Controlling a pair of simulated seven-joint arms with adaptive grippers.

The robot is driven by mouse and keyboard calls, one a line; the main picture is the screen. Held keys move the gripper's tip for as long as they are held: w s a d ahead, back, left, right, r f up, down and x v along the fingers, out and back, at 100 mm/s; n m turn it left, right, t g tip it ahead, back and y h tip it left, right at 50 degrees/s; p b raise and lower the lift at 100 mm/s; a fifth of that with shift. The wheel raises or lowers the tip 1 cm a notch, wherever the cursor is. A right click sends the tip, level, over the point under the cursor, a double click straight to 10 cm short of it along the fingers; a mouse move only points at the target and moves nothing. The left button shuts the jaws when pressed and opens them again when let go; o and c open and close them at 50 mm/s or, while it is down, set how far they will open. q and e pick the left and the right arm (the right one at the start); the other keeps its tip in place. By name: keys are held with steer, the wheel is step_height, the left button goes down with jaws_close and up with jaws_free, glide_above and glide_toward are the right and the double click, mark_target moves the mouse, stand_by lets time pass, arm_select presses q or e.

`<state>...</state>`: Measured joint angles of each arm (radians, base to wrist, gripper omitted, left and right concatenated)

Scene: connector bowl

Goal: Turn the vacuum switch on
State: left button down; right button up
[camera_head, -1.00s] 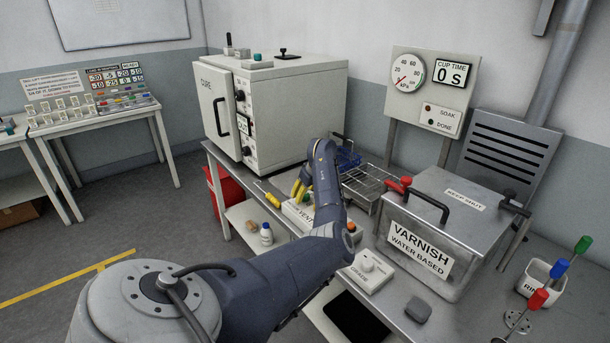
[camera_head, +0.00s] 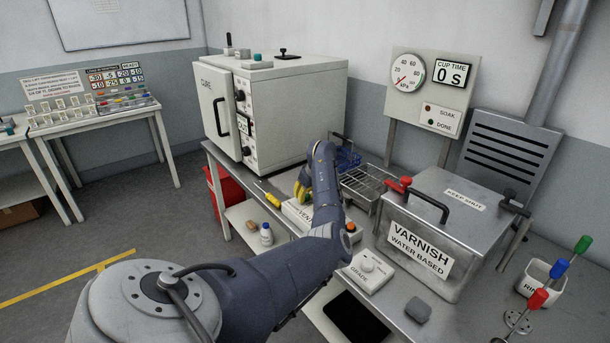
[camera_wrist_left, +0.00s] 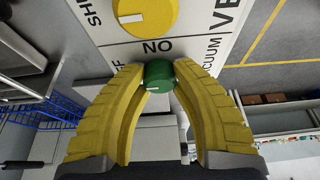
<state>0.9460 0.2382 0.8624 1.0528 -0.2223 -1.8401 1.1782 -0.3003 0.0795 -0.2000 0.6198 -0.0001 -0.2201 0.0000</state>
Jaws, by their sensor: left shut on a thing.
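The vacuum switch is a round green knob (camera_wrist_left: 158,77) on a white panel, with a white pointer mark on its left side in the left wrist view. The panel's lettering around it reads NO or ON, the end of OFF, and VACUUM. My left gripper (camera_wrist_left: 160,90) has its two yellow fingers closed around the knob, one on each side. In the head view my left gripper (camera_head: 304,190) is at the white control box (camera_head: 292,212), and my arm hides most of this box and the knob. My right gripper is not in view.
A yellow knob (camera_wrist_left: 146,14) sits close by on the same panel. The varnish tank (camera_head: 425,240), a grade dial box (camera_head: 368,272) and the gauge board (camera_head: 428,92) are further right. The gauge reads near zero.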

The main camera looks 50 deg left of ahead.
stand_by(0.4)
arm_select(q)
steer(key=m+t, duration=0.1)
steer(key=m, duration=0.3)
steer(key=shift+r+m+t, duration=0.1)
steer(key=shift+m+t, duration=0.3)
steer(key=m, duration=0.2)
steer(key=m+t+h, duration=0.1)
steer(key=m, duration=0.1)
steer(key=shift+a+m+t, duration=0.15)
steer(key=shift+m+t, duration=0.15)
steer(key=m+h, duration=0.2)
steer(key=m, duration=0.2)
steer(key=shift+t, duration=0.4)
steer(key=shift+r+m+h, duration=0.1)
steer(key=shift+m+h, duration=0.6)
steer(key=shift+m, duration=1.4)
steer(key=c, duration=1)
jaws_free()
